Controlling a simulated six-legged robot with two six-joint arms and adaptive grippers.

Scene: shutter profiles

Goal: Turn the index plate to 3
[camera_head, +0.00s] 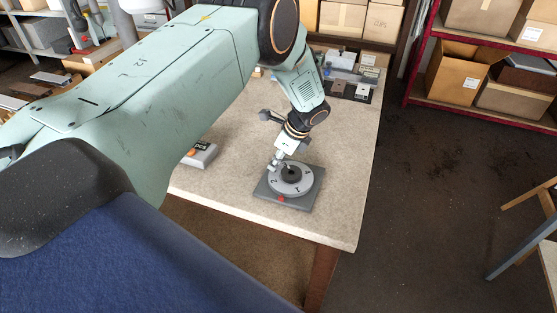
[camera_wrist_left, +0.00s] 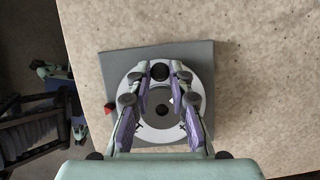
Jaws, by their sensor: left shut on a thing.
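The index plate (camera_head: 305,181) is a light grey numbered disc on a square dark grey base (camera_head: 270,194) near the table's front right corner. A red mark (camera_head: 281,199) sits on the base at the disc's front side, between two numerals; a 2 shows left of it and the other is too small to read surely. The disc also shows in the left wrist view (camera_wrist_left: 160,134), with a dark centre. My left gripper (camera_head: 279,162) reaches down to the disc's back left part. In the wrist view its fingers (camera_wrist_left: 160,76) are shut on a black round knob (camera_wrist_left: 160,71).
A grey box with an orange spot (camera_head: 200,153) lies left of the plate. Several small items and bins (camera_head: 350,75) stand at the table's back. The speckled tabletop (camera_head: 345,150) right of the plate is clear up to its edge.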

